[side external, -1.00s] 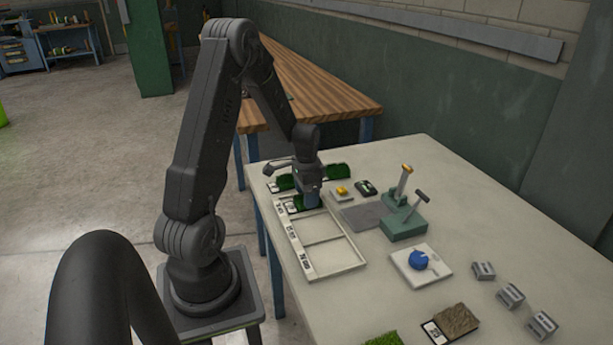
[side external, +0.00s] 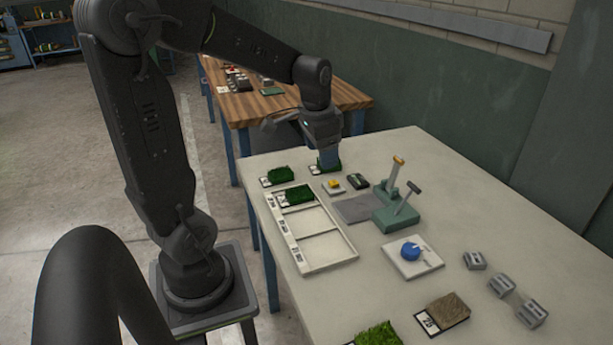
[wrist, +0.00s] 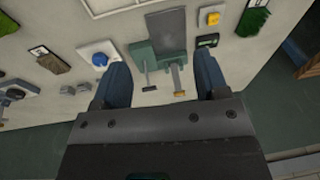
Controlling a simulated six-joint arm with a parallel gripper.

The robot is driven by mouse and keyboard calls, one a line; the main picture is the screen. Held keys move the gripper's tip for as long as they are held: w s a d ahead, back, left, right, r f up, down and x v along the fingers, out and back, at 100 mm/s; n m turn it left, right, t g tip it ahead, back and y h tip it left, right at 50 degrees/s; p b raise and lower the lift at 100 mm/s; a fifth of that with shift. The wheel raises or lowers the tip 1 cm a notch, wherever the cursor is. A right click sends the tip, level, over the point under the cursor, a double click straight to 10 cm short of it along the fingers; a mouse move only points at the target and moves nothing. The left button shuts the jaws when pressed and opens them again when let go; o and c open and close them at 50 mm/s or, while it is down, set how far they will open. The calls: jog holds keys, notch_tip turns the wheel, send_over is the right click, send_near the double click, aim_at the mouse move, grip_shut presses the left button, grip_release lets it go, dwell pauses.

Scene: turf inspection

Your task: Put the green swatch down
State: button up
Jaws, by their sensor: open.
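A green swatch (side external: 299,194) with a white label lies in the far compartment of the white tray (side external: 326,268). A second green swatch (side external: 280,174) lies on the table behind the tray. A third green swatch (side external: 329,170) lies to its right, partly hidden by my gripper (side external: 328,160). My gripper points down over this third swatch. I cannot tell whether its fingers touch the swatch. In the wrist view my gripper (wrist: 160,82) has its two fingers wide apart with nothing held between them. A green swatch (wrist: 253,20) shows at upper right there.
A yellow button box (side external: 334,185), a dark green device (side external: 358,181), a grey mat (side external: 352,209) and a green lever stand (side external: 396,216) sit right of the tray. Nearer are a blue-knob plate (side external: 411,251), grey blocks (side external: 501,285), a brown swatch (side external: 449,307) and another green swatch (side external: 378,335).

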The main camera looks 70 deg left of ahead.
jog(key=s+d+r+t, duration=0.2)
jog(key=s+d, duration=0.3)
jog(key=d, duration=0.3)
jog(key=s+d+r+t+h, duration=0.1)
jog(key=s+d, duration=0.3)
jog(key=d, duration=0.4)
jog(key=shift+s+d+r+t, duration=0.25)
jog(key=shift+s+r+t, duration=0.15)
jog(key=shift+r, duration=0.35)
